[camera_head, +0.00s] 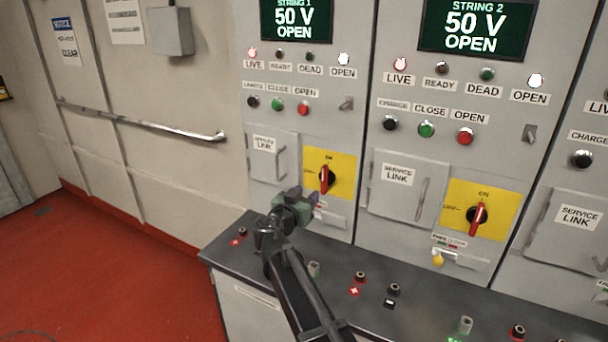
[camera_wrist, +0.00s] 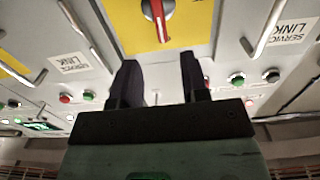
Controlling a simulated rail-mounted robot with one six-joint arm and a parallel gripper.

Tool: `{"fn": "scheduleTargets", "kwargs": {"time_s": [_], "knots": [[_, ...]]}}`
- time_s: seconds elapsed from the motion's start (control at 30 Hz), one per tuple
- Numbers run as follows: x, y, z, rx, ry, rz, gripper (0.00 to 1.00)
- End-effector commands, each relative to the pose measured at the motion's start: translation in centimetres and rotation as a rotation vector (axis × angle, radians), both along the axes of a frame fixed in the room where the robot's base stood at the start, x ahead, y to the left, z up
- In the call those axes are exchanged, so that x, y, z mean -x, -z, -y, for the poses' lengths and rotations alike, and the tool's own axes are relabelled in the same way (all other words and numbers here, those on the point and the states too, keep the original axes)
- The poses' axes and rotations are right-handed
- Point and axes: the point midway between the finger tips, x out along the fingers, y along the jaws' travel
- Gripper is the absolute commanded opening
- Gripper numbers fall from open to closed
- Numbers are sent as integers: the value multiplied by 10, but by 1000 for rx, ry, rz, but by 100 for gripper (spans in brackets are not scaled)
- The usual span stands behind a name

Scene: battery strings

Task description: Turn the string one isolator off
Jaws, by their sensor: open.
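The string one isolator is a red handle (camera_head: 325,178) on a black round base, on a yellow plate (camera_head: 345,160) in the left panel. The handle stands nearly upright, in line with the ON mark. The string 1 display (camera_head: 295,18) reads 50 V OPEN. My gripper (camera_head: 308,198) is just in front of and below-left of the handle in the head view. In the wrist view its two dark fingers (camera_wrist: 160,72) are apart with nothing between them. The red handle (camera_wrist: 158,14) shows beyond the fingertips, apart from them.
A service link door (camera_head: 267,157) with a handle is left of the isolator. The string 2 isolator (camera_head: 478,215) is to the right. A dark ledge (camera_head: 330,290) with terminals runs below the panels. Red floor (camera_head: 120,265) lies open at left.

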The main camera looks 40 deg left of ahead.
Motion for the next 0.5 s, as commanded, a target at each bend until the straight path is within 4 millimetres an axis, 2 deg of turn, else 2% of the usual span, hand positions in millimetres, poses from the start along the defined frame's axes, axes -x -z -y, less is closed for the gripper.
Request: {"fn": "scheduleTargets", "kwargs": {"time_s": [0.13,0.27,0.5], "knots": [[2,-1,-3,-7,-8,6,42],[-12,-1,-7,-5,-6,5,42],[-67,-1,-21,-4,-3,4,42]]}}
